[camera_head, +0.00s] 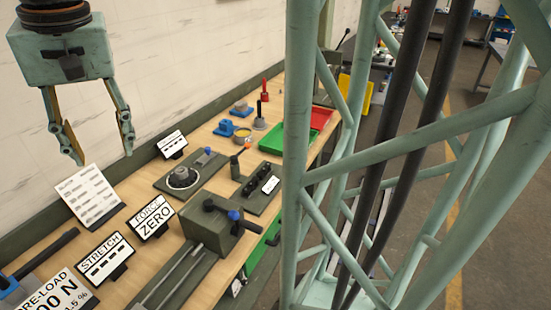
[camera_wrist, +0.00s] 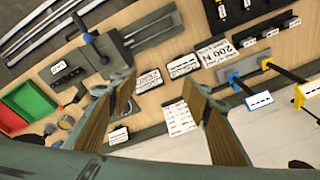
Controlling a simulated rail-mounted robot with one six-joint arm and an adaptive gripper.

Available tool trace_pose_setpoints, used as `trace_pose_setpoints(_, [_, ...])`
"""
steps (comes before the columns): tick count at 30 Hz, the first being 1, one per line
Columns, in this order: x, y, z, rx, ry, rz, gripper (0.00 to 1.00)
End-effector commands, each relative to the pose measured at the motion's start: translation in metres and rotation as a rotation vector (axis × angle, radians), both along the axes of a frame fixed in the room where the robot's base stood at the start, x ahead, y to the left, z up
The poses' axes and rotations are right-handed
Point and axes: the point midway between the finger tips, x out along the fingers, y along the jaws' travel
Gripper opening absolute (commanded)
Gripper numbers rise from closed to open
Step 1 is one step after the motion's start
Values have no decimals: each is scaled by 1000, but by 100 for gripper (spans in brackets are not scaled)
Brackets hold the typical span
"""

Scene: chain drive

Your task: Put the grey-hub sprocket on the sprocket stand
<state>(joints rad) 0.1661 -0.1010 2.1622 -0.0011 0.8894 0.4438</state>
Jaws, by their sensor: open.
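A dark round disc with a grey centre (camera_head: 183,178), which looks like the grey-hub sprocket, lies on a flat green plate (camera_head: 165,189) on the bench in the head view. I cannot tell its teeth. A grey round base with a black upright post (camera_head: 259,116) stands farther back; I cannot tell whether it is the sprocket stand. My gripper (camera_head: 104,155) is open and empty, high above the bench by the wall, left of the disc. In the wrist view its open fingers (camera_wrist: 160,85) hang over the signs, and the disc is not clearly visible.
A green tray (camera_head: 268,149) and a red tray (camera_head: 322,110) sit toward the back. Blue blocks (camera_head: 225,128) and a red post (camera_head: 264,88) stand near them. A green clamp block with rods (camera_head: 212,232) and several sign cards, such as FORCE ZERO (camera_head: 153,217), crowd the front.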

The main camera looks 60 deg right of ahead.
Motion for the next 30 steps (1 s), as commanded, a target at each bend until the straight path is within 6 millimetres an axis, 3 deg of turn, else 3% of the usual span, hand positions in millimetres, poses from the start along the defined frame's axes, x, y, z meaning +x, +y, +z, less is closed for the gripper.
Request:
trace_pose_setpoints(1, [-18, 0, 25, -12, -53, 10, 44])
trace_pose_setpoints(5, [-42, 11, 28, -25, -63, 70, 44])
trace_pose_setpoints(30, [-191, 69, 11, -105, -123, 480, 44])
